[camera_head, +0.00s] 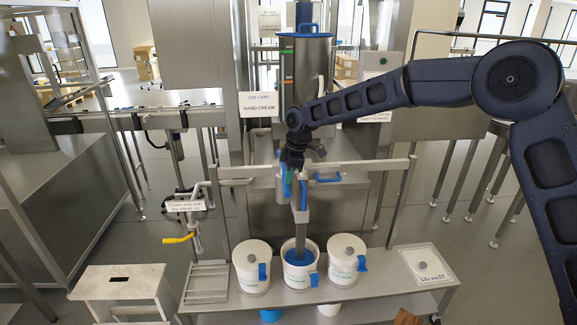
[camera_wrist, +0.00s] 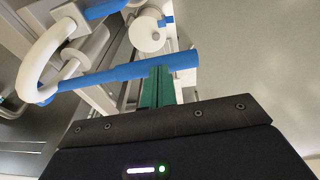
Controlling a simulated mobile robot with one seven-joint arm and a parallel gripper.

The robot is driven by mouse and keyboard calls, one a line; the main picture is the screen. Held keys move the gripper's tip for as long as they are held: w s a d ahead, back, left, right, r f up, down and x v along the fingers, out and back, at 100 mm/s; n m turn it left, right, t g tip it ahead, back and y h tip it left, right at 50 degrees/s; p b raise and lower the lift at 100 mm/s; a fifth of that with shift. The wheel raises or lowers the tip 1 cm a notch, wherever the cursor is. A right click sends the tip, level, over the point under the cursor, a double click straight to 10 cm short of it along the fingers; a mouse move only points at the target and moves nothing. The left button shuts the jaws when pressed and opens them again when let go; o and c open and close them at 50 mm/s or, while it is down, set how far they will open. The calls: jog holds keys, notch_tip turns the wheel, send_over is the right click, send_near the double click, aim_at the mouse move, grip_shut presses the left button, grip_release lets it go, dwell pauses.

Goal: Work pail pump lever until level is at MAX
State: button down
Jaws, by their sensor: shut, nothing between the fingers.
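Three white pails stand on the steel bench. The middle pail (camera_head: 300,272) is open under the filling nozzle (camera_head: 300,214), with blue cream (camera_head: 300,257) in it. A MAX mark cannot be made out. My gripper (camera_head: 289,168) is at the pump assembly above the pails. In the wrist view its green fingers (camera_wrist: 158,88) are shut and empty, with their tips against or just beside a blue bar (camera_wrist: 125,75), seemingly the pump lever. Contact cannot be told for certain. The bar runs from a white curved piece (camera_wrist: 40,55) at the left.
Lidded pails stand left (camera_head: 250,270) and right (camera_head: 346,265) of the middle one. A spare lid (camera_head: 423,264) lies on a white square at the bench's right. A steel hand-cream tank (camera_head: 306,75) rises behind. A white stool (camera_head: 120,283) stands at left.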

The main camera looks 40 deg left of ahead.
notch_tip(320, 180, down, 10)
jog(key=t+y, duration=0.2)
jog(key=shift+w+r, duration=0.2)
jog(key=shift+w, duration=0.05)
dwell(0.3)
jog(key=s+v, duration=0.1)
jog(key=v, duration=1.4)
dwell(0.7)
